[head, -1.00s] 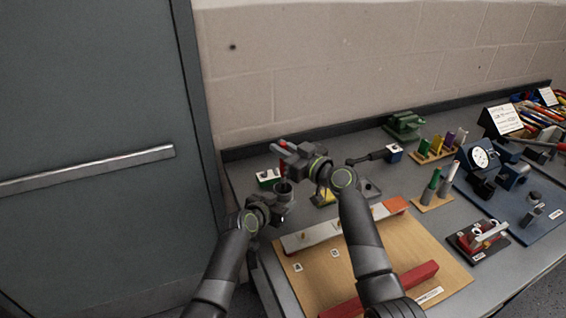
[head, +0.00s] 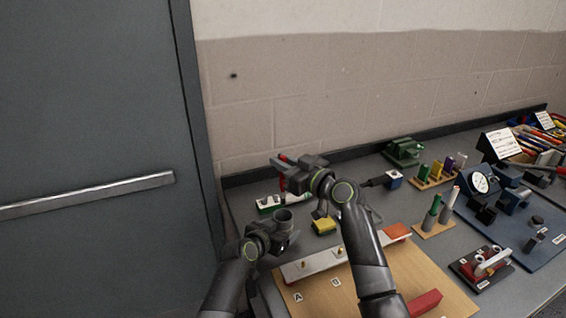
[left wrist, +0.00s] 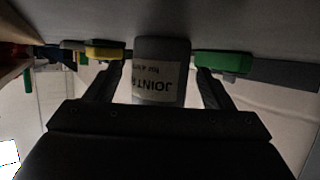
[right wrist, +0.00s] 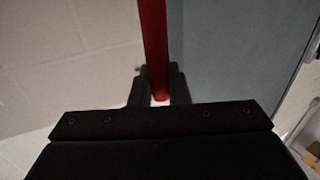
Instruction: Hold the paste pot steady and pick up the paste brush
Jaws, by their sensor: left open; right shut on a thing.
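The paste pot (head: 284,219) is a grey cylinder standing on the bench. In the left wrist view the pot (left wrist: 160,75) shows a pale label and sits between the fingers of my left gripper (left wrist: 160,92), which is open with a finger on each side. My left gripper (head: 276,236) is low at the pot in the head view. My right gripper (head: 287,170), above and behind the pot, is shut on the red handle of the paste brush (right wrist: 154,45). The handle (head: 285,158) sticks out past the fingers. The brush's bristle end cannot be made out.
A yellow block (head: 323,227) and a green-and-white box (head: 268,204) stand close to the pot. A wooden board (head: 325,296) with a white strip lies in front. A green vise (head: 402,150) stands by the wall, with racks and tools farther right.

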